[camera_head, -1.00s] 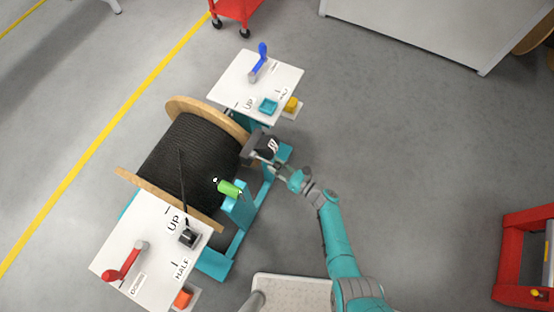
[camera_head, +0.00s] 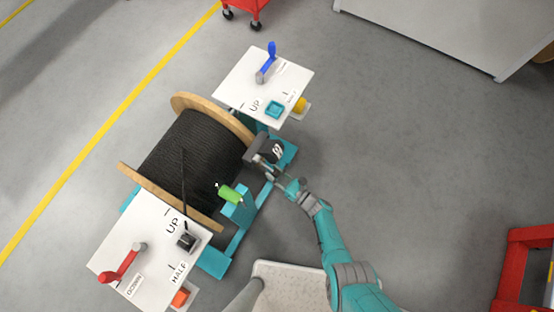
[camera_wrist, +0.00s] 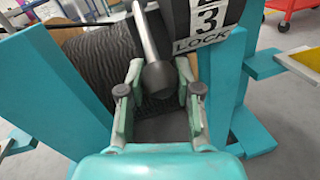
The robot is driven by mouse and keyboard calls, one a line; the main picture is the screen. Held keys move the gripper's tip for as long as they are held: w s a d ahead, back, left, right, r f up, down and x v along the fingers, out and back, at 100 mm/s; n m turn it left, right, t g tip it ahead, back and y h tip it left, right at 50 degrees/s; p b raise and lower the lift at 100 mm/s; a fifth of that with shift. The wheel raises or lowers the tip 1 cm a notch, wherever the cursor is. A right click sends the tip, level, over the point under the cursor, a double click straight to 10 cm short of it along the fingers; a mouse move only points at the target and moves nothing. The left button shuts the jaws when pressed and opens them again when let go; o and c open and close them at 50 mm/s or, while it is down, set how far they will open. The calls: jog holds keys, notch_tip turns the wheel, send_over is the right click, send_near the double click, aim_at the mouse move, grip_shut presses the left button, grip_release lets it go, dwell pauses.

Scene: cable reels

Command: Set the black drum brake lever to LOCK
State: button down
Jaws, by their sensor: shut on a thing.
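The brake lever shows in the wrist view as a grey rod with a dark round knob (camera_wrist: 158,78). My gripper (camera_wrist: 159,98) is shut on its knob end, with one finger on each side. Just right of the rod is a black plate with a white label reading "3" and "LOCK" (camera_wrist: 208,22); part of another mark shows above. In the head view my gripper (camera_head: 268,166) is at the right side of the black cable drum (camera_head: 190,150), beside a dark marked piece (camera_head: 272,150). The lever's lower end is hidden in the wrist view.
Teal stand posts (camera_wrist: 55,90) flank my gripper. A green handle (camera_head: 230,194) is close by, lower left. White panels with a red lever (camera_head: 122,266) and a blue lever (camera_head: 268,62) stand at the drum's ends. The floor to the right is clear up to a red frame (camera_head: 525,270).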

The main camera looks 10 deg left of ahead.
jog(key=shift+w+a+f, duration=0.1)
jog(key=shift+w+a, duration=0.05)
dwell(0.4)
jog(key=c, duration=0.8)
grip_release()
jog(key=v, duration=1.2)
jog(key=shift+f, duration=0.1)
